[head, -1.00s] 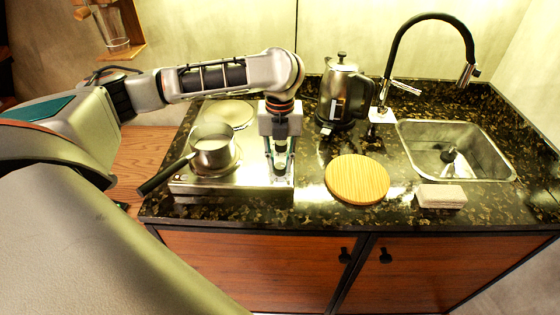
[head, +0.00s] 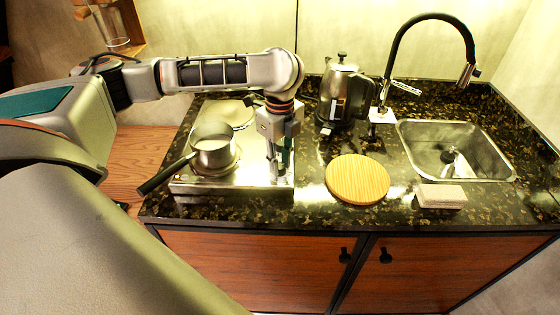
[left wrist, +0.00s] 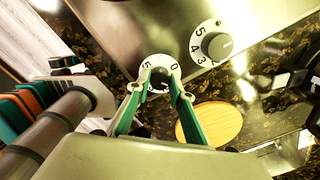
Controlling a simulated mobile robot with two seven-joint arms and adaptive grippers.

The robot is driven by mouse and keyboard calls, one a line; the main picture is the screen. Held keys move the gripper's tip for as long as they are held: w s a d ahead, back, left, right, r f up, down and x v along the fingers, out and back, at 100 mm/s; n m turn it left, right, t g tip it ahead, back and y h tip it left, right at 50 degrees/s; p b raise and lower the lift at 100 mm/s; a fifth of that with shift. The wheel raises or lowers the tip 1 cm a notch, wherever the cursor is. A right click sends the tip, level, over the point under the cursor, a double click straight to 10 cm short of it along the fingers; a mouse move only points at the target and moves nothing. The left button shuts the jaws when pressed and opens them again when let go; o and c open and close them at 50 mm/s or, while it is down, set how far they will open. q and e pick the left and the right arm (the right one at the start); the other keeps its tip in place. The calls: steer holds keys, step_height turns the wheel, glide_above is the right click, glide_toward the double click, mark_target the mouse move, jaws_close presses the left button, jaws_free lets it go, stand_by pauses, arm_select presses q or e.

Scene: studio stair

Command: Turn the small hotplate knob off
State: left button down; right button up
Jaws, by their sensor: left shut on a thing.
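The hotplate (head: 246,181) is a steel box on the counter with two burners. In the left wrist view, my left gripper (left wrist: 160,84) is shut on a small dark knob (left wrist: 158,74) with a white number ring; 0 and 5 show at its far side. The knob's pointer is hidden by the fingers. A second, silver-grey knob (left wrist: 217,46) with its own number ring is apart from the fingers. In the head view, my left gripper (head: 277,176) is at the hotplate's right side, its wrist twisted, and the knobs cannot be made out. My right gripper is not in view.
A saucepan (head: 213,155) stands on the near burner, its dark handle jutting front-left. The rear burner (head: 229,114) is bare. A kettle (head: 341,92), a round wooden board (head: 357,179), a sponge-like block (head: 441,196) and a sink (head: 455,151) are to the right.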

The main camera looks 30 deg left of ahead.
arm_select(q)
steer(key=n, duration=0.3)
steer(key=shift+n, duration=0.4)
steer(key=n, duration=0.4)
steer(key=shift+n, duration=1.6)
steer(key=c, duration=1.8)
jaws_free()
steer(key=shift+r, duration=0.1)
